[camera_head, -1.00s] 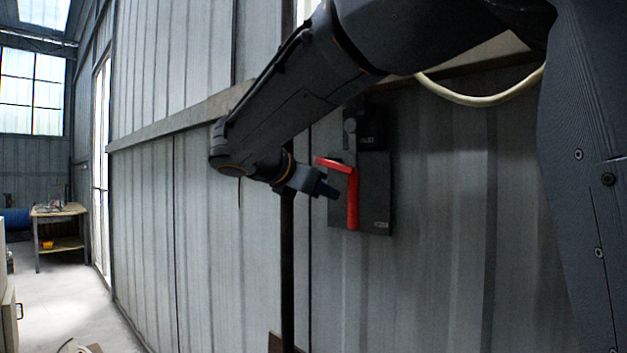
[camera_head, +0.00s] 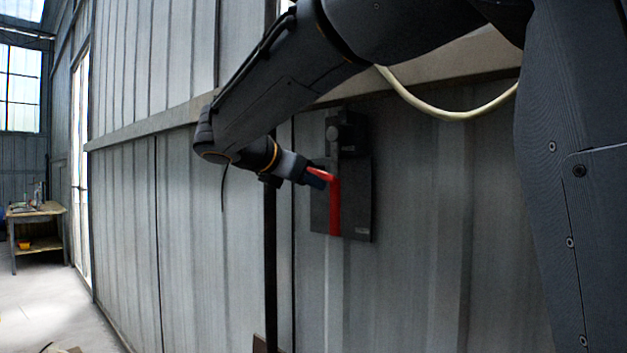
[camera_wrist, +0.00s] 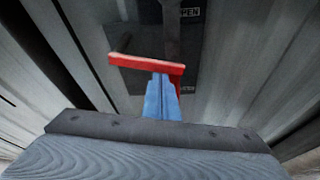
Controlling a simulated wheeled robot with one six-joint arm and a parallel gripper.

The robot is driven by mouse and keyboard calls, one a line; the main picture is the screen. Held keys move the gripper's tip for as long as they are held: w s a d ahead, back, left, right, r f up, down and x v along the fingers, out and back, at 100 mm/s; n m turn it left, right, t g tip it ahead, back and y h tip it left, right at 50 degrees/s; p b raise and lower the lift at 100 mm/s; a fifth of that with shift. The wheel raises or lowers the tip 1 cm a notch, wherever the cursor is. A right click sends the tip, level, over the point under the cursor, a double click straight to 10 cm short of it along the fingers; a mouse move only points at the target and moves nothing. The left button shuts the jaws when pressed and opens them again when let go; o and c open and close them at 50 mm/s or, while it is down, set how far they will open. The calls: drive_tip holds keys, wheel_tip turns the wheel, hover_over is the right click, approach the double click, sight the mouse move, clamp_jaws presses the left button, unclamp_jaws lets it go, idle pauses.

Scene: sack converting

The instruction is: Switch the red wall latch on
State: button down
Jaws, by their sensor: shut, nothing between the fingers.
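The red latch (camera_head: 334,207) is on a dark plate (camera_head: 357,200) on the corrugated wall. It has a vertical red bar and a short arm at its top pointing left. In the wrist view the red latch (camera_wrist: 146,65) spans across, just beyond my fingertips. My gripper (camera_head: 318,179) is shut and empty, with its tip at the latch's short arm. In the wrist view my gripper (camera_wrist: 162,98) shows as blue fingers held together, overlapping the red arm. I cannot tell whether they touch it. The fingers hide part of the latch.
A dark box (camera_head: 346,132) sits on the wall above the plate. A horizontal beam (camera_head: 150,126) runs along the wall, and a dark vertical post (camera_head: 270,260) stands left of the plate. A workbench (camera_head: 38,212) stands far left. The floor at left is mostly clear.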

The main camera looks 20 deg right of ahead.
drive_tip(key=shift+s+d+r+n+g+p, duration=0.15)
drive_tip(key=shift+r+n+p, duration=0.3)
drive_tip(key=shift+p, duration=1.05)
drive_tip(key=shift+s+r+n+g+p, duration=0.2)
drive_tip(key=shift+r+p, duration=0.3)
drive_tip(key=shift+p, duration=1)
drive_tip(key=shift+w, duration=0.1)
drive_tip(key=shift+r, duration=0.15)
